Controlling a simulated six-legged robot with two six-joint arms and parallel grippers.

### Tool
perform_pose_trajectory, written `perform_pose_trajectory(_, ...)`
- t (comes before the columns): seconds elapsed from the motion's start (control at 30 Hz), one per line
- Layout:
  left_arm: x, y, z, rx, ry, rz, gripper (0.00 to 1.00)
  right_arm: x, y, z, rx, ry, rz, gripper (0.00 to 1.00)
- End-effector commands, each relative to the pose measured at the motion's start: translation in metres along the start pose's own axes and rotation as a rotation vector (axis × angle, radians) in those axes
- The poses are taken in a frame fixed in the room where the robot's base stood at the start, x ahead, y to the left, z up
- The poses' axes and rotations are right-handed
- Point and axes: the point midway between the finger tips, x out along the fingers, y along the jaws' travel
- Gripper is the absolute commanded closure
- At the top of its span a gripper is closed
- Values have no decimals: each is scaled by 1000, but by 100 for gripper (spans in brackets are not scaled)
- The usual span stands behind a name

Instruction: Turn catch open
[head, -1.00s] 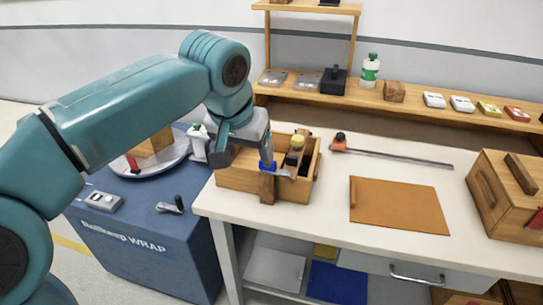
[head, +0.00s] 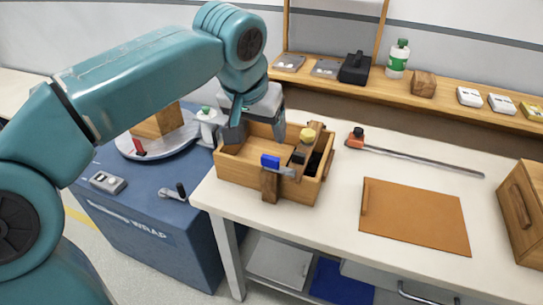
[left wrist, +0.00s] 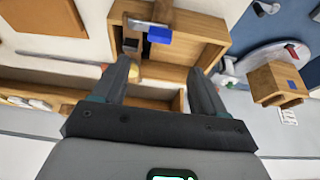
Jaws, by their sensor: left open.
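The catch has a blue grip (head: 270,161) on a flat metal bar (head: 287,172). It sits at the top of a wooden post (head: 269,187) on the near side of an open wooden box (head: 236,176). In the left wrist view the blue grip (left wrist: 160,36) and metal bar (left wrist: 143,26) lie beyond my fingertips. The bar runs roughly along the box's near side. My left gripper (head: 257,132) is open and empty, above the far side of the box and apart from the catch; its jaws also show in the left wrist view (left wrist: 160,75). My right gripper is not in view.
A yellow-topped knob (head: 307,136) stands at the box's right part. A long metal rod (head: 425,162) and a brown board (head: 415,216) lie to the right on the white table. A blue wrapping machine (head: 150,220) stands left. A shelf (head: 440,99) runs behind.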

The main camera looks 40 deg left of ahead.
Motion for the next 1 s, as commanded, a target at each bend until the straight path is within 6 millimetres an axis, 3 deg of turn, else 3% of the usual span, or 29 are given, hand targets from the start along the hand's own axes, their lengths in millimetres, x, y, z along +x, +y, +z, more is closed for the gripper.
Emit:
perform_pose_trajectory(0.03,16,0,3,0,-5,-2,28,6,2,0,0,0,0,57)
perform_pose_trajectory(0.2,57,0,3,-1,-5,-2,28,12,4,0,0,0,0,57)
perform_pose_trajectory(0.5,110,1,0,0,-2,-1,28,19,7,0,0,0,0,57)
perform_pose_trajectory(0.93,121,2,-2,0,0,0,28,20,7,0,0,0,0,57)
perform_pose_trajectory(1.0,121,2,-2,0,0,0,50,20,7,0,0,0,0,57)
